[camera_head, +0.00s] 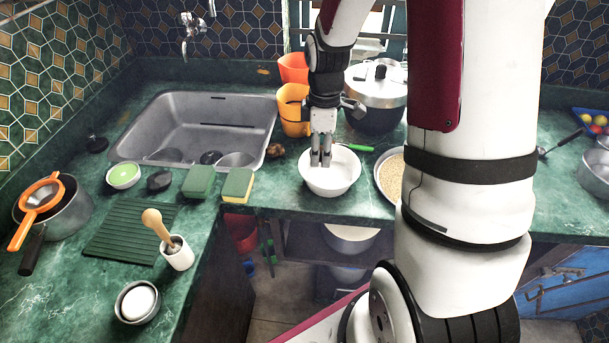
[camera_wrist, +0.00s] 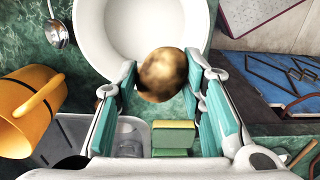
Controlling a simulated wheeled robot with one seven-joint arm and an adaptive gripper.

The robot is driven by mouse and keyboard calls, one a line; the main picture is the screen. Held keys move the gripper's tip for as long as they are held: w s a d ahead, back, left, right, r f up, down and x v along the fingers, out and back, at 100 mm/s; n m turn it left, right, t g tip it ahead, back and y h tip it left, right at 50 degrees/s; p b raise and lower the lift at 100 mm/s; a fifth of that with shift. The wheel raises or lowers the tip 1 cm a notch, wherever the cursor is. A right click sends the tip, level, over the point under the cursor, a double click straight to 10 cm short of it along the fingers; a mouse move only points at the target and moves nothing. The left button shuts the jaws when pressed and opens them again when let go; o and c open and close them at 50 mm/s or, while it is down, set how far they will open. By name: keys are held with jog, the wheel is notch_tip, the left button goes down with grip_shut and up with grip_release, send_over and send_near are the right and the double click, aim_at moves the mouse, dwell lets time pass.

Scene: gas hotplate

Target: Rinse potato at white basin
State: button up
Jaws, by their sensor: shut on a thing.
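The white basin (camera_head: 330,186) stands on the green counter to the right of the sink, and it looks empty inside. My gripper (camera_head: 321,158) points down over the basin's near-left part. In the wrist view my gripper (camera_wrist: 163,72) is shut on a brown potato (camera_wrist: 163,76), held between the two finger pads. The potato overlaps the rim of the basin (camera_wrist: 112,30) in that view. I cannot tell whether the potato touches the basin. In the head view the potato is hidden behind the fingers.
A grey sink (camera_head: 205,118) lies left, with a tap (camera_head: 190,38) above. Orange cups (camera_head: 293,108) and a pressure cooker (camera_head: 376,98) stand behind the basin. A small brown thing (camera_head: 276,150) lies by the sink. Sponges (camera_head: 238,184) sit in front. A grain pan (camera_head: 390,175) is close right.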

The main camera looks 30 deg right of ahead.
aim_at(328, 179)
jog(key=shift+m, duration=0.5)
jog(key=shift+w+d+f+b, duration=0.1)
jog(key=shift+d+f+b, duration=0.45)
jog(key=shift+f+b, duration=0.7)
jog(key=shift+w+d+f+b, duration=0.15)
jog(key=shift+d+f+b, duration=0.5)
jog(key=shift+f, duration=1.05)
jog(key=shift+w+d+f+b, duration=0.1)
jog(key=shift+d+f+b, duration=0.3)
jog(key=shift+f+b, duration=0.9)
jog(key=shift+f, duration=0.2)
notch_tip(328, 179, up, 9)
jog(key=p, duration=0.6)
dwell(0.9)
jog(key=shift+r+p, duration=1.3)
jog(key=shift+r, duration=0.6)
